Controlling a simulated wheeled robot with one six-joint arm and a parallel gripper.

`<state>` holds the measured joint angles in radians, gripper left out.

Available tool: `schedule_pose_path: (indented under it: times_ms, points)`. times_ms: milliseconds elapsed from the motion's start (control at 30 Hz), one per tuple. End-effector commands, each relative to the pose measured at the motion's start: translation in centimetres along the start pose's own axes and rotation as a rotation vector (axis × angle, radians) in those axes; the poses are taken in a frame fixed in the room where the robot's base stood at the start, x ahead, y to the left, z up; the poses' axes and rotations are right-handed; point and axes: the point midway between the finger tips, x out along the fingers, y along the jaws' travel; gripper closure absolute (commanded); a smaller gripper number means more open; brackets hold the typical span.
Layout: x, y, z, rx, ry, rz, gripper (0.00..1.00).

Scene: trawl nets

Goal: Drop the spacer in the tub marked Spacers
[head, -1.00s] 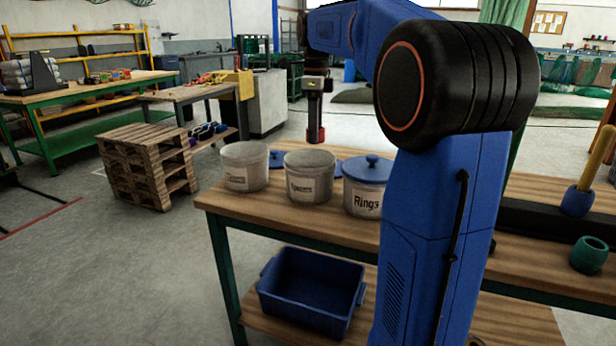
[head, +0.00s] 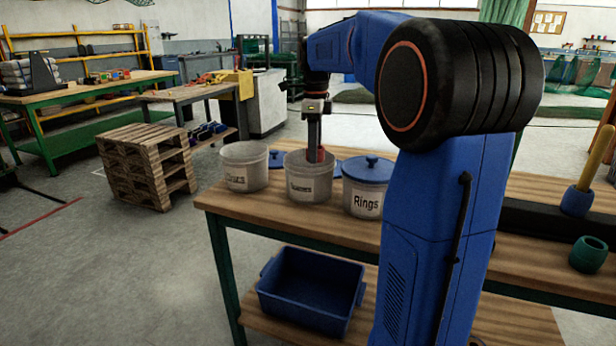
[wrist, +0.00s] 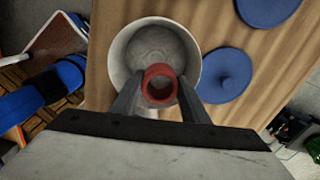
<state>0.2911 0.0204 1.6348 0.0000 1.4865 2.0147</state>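My gripper (wrist: 160,84) is shut on the red ring-shaped spacer (wrist: 148,84), one finger on each side. In the head view my gripper (head: 315,152) points straight down and the spacer (head: 320,155) is at the mouth of the middle white tub (head: 309,185), partly behind its rim. That tub's label is blurred but looks like "Spacers". In the wrist view the open tub (wrist: 120,47) surrounds the spacer, and the part of its floor that shows is bare.
An open white tub (head: 244,168) with an unclear label stands left of it. A lidded tub marked Rings (head: 364,190) stands right. Blue lids (wrist: 222,75) lie on the bench (head: 265,210) behind. A blue bin (head: 312,290) sits on the lower shelf.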

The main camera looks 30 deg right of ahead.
Motion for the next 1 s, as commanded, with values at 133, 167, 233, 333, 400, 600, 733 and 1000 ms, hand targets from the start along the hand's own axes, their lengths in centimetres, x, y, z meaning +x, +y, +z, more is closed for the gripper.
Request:
schedule_pose_path:
  times_ms: [133,167,233,333,400,600,733,1000]
  points:
    - [0.0,0.0,0.0,0.000,0.000,0.000,0.37]
    - [0.0,0.0,0.0,0.000,0.000,0.000,0.37]
    - [0.0,0.0,0.0,0.000,0.000,0.000,0.37]
    - [0.0,0.0,0.0,0.000,0.000,0.000,0.37]
    - [-0.1,0.0,0.0,0.000,0.000,0.000,0.37]
    - [-1.9,-0.1,0.0,0.000,-0.001,-0.002,0.37]
    - [-4.3,-0.1,0.1,0.000,-0.001,-0.003,0.37]
    - [-9.7,-0.1,0.0,0.000,-0.001,-0.002,0.37]
